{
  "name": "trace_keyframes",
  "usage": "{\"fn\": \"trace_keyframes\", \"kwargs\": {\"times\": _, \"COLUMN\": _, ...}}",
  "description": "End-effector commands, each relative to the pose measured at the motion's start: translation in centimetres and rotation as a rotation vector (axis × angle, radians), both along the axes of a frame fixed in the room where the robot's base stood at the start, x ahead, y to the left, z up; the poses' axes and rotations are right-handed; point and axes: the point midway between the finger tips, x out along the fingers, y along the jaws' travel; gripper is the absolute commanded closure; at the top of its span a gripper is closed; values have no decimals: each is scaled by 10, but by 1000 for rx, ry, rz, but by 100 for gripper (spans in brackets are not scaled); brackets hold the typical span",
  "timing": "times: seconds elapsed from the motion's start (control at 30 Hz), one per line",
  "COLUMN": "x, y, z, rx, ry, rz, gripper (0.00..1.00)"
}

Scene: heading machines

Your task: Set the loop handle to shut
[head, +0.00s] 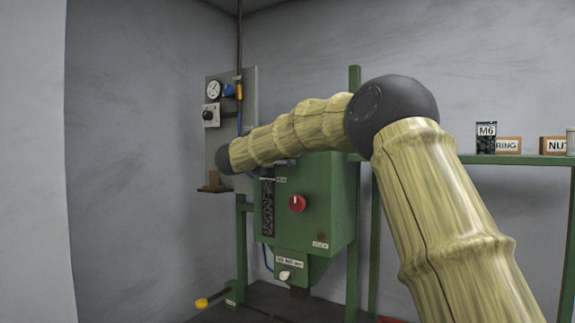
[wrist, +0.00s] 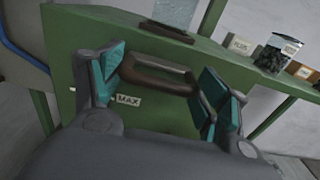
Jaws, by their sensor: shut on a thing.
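The loop handle (wrist: 155,86) is a dark brown loop on the green machine box, just above a MAX label, in the wrist view. My gripper (wrist: 161,73) has its teal-padded fingers at the two ends of the loop, one on each side, and is shut on it. In the head view the gripper and the handle are hidden behind my arm at the top of the green machine box (head: 330,200).
A red knob (head: 297,203) is on the box front, with a white knob (head: 285,276) below. A gauge panel (head: 212,140) stands behind at left.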

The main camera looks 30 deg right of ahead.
Motion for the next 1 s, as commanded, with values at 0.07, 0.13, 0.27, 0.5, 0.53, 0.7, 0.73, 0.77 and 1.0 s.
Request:
{"fn": "trace_keyframes", "kwargs": {"times": 0.07, "x": 3, "y": -6, "z": 0, "rx": 1, "ry": -5, "rz": 4, "gripper": 68}}
{"fn": "trace_keyframes", "kwargs": {"times": 0.13, "x": 5, "y": -9, "z": 1, "rx": 1, "ry": -5, "rz": 4, "gripper": 68}}
{"fn": "trace_keyframes", "kwargs": {"times": 0.27, "x": 6, "y": -13, "z": 2, "rx": 0, "ry": -4, "rz": 5, "gripper": 68}}
{"fn": "trace_keyframes", "kwargs": {"times": 0.5, "x": 5, "y": -13, "z": 4, "rx": -2, "ry": -5, "rz": 4, "gripper": 68}}
{"fn": "trace_keyframes", "kwargs": {"times": 0.53, "x": 5, "y": -14, "z": 4, "rx": -1, "ry": -6, "rz": 4, "gripper": 21}}
{"fn": "trace_keyframes", "kwargs": {"times": 0.7, "x": 5, "y": -14, "z": 5, "rx": -2, "ry": -7, "rz": 3, "gripper": 12}}
{"fn": "trace_keyframes", "kwargs": {"times": 0.73, "x": 5, "y": -14, "z": 5, "rx": -2, "ry": -7, "rz": 2, "gripper": 12}}
{"fn": "trace_keyframes", "kwargs": {"times": 0.77, "x": 5, "y": -14, "z": 5, "rx": -2, "ry": -7, "rz": 2, "gripper": 12}}
{"fn": "trace_keyframes", "kwargs": {"times": 1.0, "x": 3, "y": -17, "z": 3, "rx": 0, "ry": -4, "rz": -3, "gripper": 12}}
